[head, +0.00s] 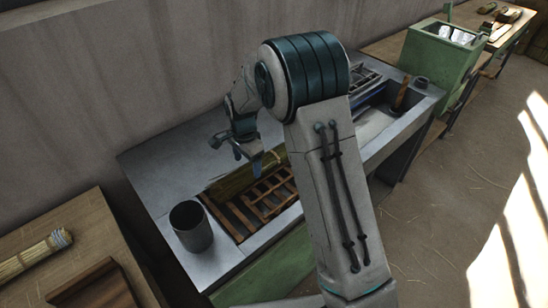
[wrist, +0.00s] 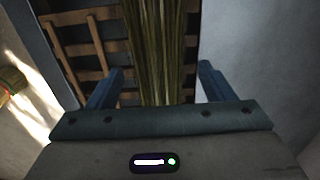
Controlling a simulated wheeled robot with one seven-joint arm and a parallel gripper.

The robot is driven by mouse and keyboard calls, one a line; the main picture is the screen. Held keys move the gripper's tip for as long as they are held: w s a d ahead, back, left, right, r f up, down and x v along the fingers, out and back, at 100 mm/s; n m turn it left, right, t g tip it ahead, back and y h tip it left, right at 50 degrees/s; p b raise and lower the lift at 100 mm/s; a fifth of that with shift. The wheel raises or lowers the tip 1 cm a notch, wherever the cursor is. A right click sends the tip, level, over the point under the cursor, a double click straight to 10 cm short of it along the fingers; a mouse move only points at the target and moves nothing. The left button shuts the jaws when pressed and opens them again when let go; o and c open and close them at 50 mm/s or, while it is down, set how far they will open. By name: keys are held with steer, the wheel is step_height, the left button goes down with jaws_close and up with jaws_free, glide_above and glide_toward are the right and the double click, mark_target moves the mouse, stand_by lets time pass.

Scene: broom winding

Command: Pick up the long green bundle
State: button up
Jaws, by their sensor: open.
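The long green bundle (head: 233,183) lies on a slatted wooden rack (head: 247,215) set in the grey bench, and its right part is hidden behind my arm in the head view. In the wrist view the bundle (wrist: 158,50) runs up from between my fingers toward the top edge. My gripper (head: 250,166) is over the bundle, pointing down. In the wrist view its two blue fingers (wrist: 160,78) are open and apart, one on each side of the bundle. I cannot tell how far above it they are.
A dark grey cylinder (head: 190,226) stands on the bench left of the rack. A wooden table (head: 85,240) with a pale tied bundle (head: 36,254) is at the lower left. A green box (head: 440,58) stands at the upper right. The floor at right is mostly clear.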

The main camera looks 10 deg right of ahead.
mark_target(248, 168)
step_height(248, 168, down, 4)
steer(key=shift+s+f+p, duration=0.15)
steer(key=shift+f+p, duration=0.05)
steer(key=shift+p, duration=0.25)
steer(key=shift+c, duration=0.3)
steer(key=c, duration=1)
